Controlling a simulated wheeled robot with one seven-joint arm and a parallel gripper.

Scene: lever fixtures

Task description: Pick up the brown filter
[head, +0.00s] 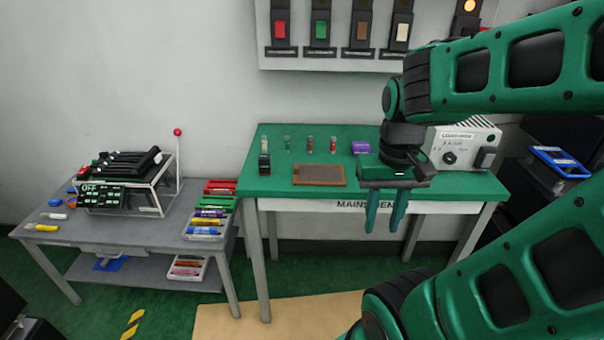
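The brown filter (309,145) looks like a small upright cylinder near the back of the green table (270,189). It stands in a row with a pale (264,144), a green (287,144) and a red (333,145) cylinder. They are small in the picture, so details are hard to tell. My gripper (383,224) points down at the table's front edge, to the right of and nearer than the filter. Its two green fingers are apart with nothing between them.
A brown tray (319,175) lies in front of the cylinders, with a small black object (264,164) at its left. A purple object (361,147) and a white box (462,145) are to the right. A grey table (130,230) at left holds markers and a display box.

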